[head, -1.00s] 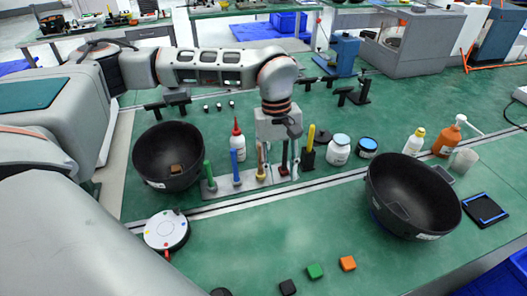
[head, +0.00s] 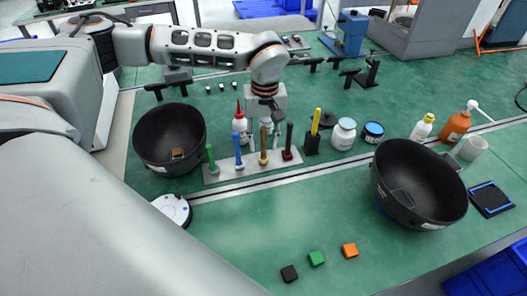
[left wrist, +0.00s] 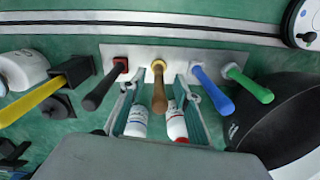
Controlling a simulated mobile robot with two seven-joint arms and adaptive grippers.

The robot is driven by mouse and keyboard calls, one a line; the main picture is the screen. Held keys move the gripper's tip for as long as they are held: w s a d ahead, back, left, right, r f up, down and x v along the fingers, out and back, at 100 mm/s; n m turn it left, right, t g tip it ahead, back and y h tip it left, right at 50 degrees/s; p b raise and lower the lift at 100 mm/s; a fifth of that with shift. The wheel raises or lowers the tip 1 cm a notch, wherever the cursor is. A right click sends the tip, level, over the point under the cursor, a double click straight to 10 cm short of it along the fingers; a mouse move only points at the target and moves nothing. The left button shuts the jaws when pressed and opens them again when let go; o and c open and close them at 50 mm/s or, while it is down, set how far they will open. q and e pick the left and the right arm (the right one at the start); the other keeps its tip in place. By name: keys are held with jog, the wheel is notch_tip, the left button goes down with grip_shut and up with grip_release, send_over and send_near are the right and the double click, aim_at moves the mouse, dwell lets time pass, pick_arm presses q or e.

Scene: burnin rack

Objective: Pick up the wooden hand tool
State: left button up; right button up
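The wooden hand tool (head: 263,145) stands upright in a grey rack (head: 228,174), between a blue-handled tool (head: 238,150) and a dark-handled tool (head: 288,142). Its brown handle also shows in the left wrist view (left wrist: 159,92). My left gripper (head: 265,122) is over the rack, pointing down at the wooden tool. In the left wrist view my left gripper (left wrist: 160,98) is open, with one finger on each side of the handle in the picture. I see no clear contact. My right gripper is not in view.
A green-handled tool (head: 211,158) and a yellow-handled tool (head: 315,125) stand nearby. Bottles, including a red-capped one (head: 240,122), stand close behind. Black bowls stand left (head: 145,150) and right (head: 440,190). The front of the table has free room around small blocks (head: 317,258).

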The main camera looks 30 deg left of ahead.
pick_arm(q)
jog(key=shift+f, duration=0.65)
grip_shut()
jog(key=shift+r, duration=0.15)
notch_tip(320, 180, up, 20)
jog(key=p, duration=0.1)
